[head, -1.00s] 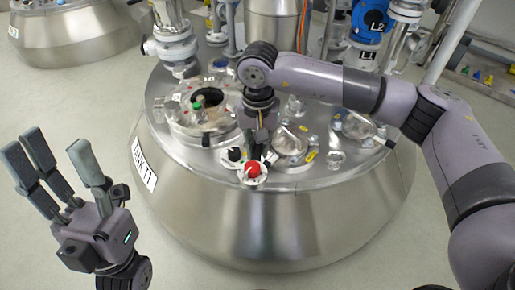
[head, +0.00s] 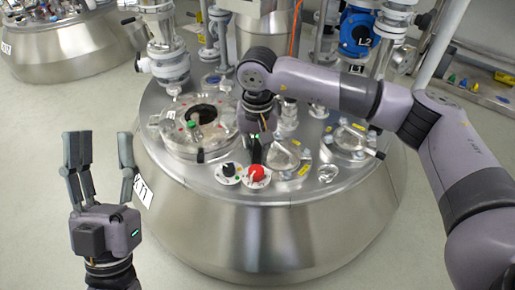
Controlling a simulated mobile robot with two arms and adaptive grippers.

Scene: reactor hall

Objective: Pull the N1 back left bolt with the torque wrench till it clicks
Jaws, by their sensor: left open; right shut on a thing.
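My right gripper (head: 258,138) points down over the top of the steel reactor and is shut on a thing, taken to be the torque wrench. The wrench is almost wholly hidden by the hand, so I cannot tell how it sits on a bolt. The N1 label cannot be read, and the back left bolt cannot be made out behind the hand. My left gripper (head: 98,150) is open and empty, fingers up, in front of the reactor's left side.
The reactor lid (head: 235,188) carries a round manway (head: 172,138), a black knob (head: 229,172), a red knob (head: 257,173) and two glass ports (head: 288,155) (head: 350,137). Pipes and a blue L2 unit (head: 360,38) rise behind. Floor at front left is clear.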

